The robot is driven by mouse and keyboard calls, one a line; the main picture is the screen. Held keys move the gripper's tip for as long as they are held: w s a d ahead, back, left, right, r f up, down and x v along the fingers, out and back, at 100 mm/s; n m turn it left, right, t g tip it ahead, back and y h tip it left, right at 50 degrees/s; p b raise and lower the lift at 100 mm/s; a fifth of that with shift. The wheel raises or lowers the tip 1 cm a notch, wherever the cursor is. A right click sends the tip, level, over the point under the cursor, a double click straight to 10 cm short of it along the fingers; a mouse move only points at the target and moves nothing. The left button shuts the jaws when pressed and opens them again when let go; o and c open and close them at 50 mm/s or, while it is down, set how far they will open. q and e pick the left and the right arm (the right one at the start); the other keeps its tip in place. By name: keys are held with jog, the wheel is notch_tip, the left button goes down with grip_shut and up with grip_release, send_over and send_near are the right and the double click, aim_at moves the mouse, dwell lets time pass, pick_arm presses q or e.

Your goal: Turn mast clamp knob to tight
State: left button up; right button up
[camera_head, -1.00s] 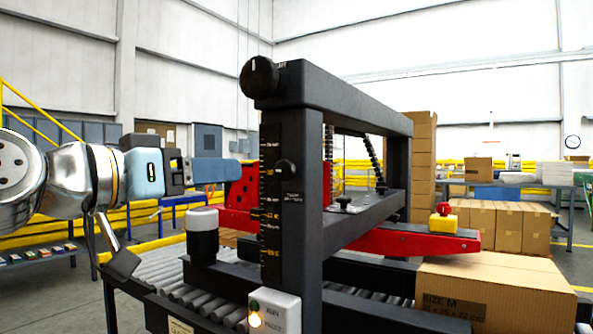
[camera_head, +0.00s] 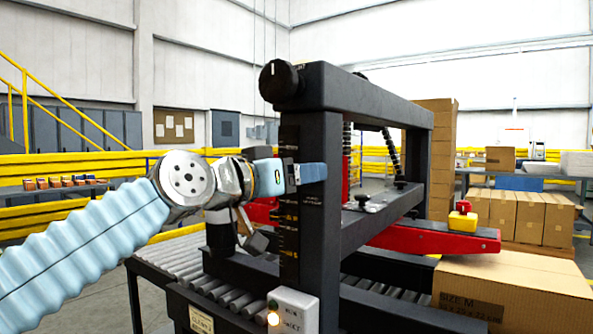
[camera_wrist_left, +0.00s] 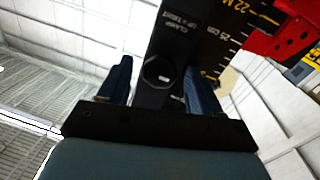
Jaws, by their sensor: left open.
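The mast clamp knob (camera_wrist_left: 158,73) is a dark round knob on the black mast, beside the label "CLAMP UP=TIGHT" in the left wrist view. My left gripper (camera_head: 316,173) is at the mast in the head view and hides the knob there. In the left wrist view its two blue fingers are open, one on each side of the knob, with visible gaps. I cannot tell how deep they reach around it or which way the knob points. The black mast (camera_head: 322,235) stands upright with a yellow scale. My right gripper is not in view.
A larger black knob (camera_head: 279,81) with a white mark sits at the mast top. A control box (camera_head: 292,311) with a lit lamp is low on the mast. A red bar (camera_head: 430,238), roller conveyor (camera_head: 180,262) and cardboard box (camera_head: 515,290) surround the frame.

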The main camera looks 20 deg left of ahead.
pick_arm(q)
jog(key=shift+c, duration=0.2)
jog(key=c, duration=1)
jog(key=shift+m, duration=0.4)
jog(key=m+y, duration=0.1)
jog(key=m, duration=0.9)
jog(key=m+y, duration=0.1)
jog(key=m, duration=0.4)
jog(key=shift+d+m+y+b, duration=0.25)
jog(key=shift+m+y+b, duration=0.05)
jog(key=shift+b, duration=0.05)
jog(key=shift+f, duration=0.1)
